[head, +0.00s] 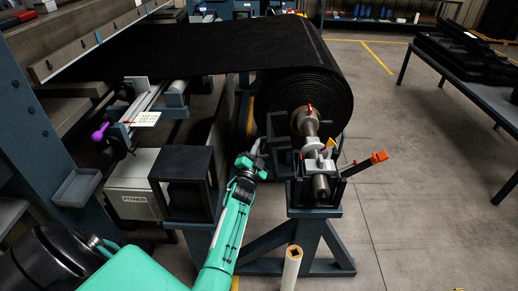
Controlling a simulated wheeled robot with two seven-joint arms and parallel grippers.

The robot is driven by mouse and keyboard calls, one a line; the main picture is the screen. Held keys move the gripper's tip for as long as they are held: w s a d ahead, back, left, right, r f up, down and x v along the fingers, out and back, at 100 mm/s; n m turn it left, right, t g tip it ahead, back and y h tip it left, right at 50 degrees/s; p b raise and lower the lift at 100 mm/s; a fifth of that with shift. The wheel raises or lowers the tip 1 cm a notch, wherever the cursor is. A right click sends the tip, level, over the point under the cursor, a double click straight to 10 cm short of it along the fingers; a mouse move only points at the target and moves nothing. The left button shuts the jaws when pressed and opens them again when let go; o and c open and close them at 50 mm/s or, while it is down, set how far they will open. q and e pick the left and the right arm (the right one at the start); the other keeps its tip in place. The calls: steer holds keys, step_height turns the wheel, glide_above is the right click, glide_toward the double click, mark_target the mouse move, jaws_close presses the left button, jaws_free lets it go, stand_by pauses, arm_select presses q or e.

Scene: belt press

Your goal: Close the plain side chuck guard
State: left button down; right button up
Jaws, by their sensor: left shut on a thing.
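The chuck (320,185) is a metal shaft end on a dark blue stand, below the core of the big black belt roll (310,85). A dark angular part (280,140), which looks like the chuck guard, stands to the left of the shaft, so the shaft is uncovered from above. My left gripper (254,151) is at this part's left edge, shut on what seems to be its edge or handle. The fingertips are small and dark, so the exact contact is hard to see. My right gripper is not in view.
An orange-tipped lever (378,157) sticks out right of the chuck. A dark box (186,182) and a grey POWER unit (134,185) stand left of my left arm. A pale upright post (291,268) is in front. The floor at right is clear up to a dark table (480,98).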

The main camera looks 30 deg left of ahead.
arm_select(q)
steer(key=shift+w+d+r+m+p, duration=0.1)
steer(key=shift+r+m+p, duration=0.2)
steer(key=shift+r+p, duration=0.05)
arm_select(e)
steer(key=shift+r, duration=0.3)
